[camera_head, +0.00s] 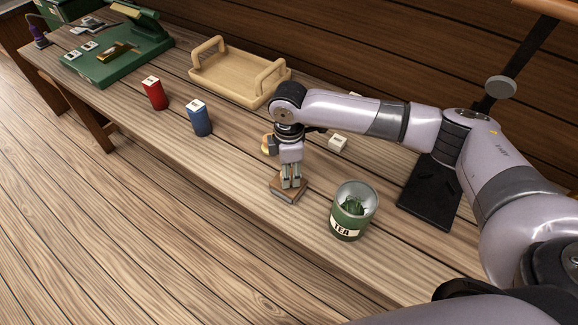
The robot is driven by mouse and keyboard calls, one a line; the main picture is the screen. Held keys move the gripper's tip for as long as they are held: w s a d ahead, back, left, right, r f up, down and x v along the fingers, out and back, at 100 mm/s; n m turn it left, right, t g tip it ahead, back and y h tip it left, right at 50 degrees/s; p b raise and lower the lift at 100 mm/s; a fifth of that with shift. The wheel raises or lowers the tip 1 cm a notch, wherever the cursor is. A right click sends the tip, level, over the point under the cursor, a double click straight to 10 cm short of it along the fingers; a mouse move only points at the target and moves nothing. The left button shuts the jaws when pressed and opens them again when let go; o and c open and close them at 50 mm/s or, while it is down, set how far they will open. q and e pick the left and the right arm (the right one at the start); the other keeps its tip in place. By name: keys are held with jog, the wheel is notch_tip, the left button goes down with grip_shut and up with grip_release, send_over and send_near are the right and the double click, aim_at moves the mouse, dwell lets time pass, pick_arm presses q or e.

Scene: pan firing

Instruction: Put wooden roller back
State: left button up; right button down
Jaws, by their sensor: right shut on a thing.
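My right gripper (291,181) points down over the workbench and is shut on a small brown wooden piece (287,190) with a grey front edge. The piece is at or just above the bench top; I cannot tell whether it touches. Its shape is partly hidden by the fingers, so I cannot be sure it is the wooden roller. A pale yellow-tan object (267,145) shows just behind and left of the gripper, mostly hidden by it. My left gripper is not in view.
On the bench (240,185), an open green TEA tin (349,224) stands right of the gripper. A black slab (430,192) lies farther right. A blue box (200,118), red box (155,93), wooden tray (228,86) and green stand (104,66) are left. A small white block (338,142) lies behind.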

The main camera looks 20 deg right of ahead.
jog(key=shift+s+f, duration=0.1)
jog(key=shift+f, duration=0.1)
jog(key=shift+s+f, duration=0.35)
jog(key=shift+f, duration=0.15)
jog(key=c, duration=1.6)
grip_release()
jog(key=shift+o, duration=1.3)
jog(key=shift+w+f, duration=0.2)
jog(key=shift+w, duration=0.15)
jog(key=shift+o, duration=1.1)
jog(key=shift+w, duration=0.1)
jog(key=shift+r, duration=0.15)
jog(key=shift+r, duration=0.1)
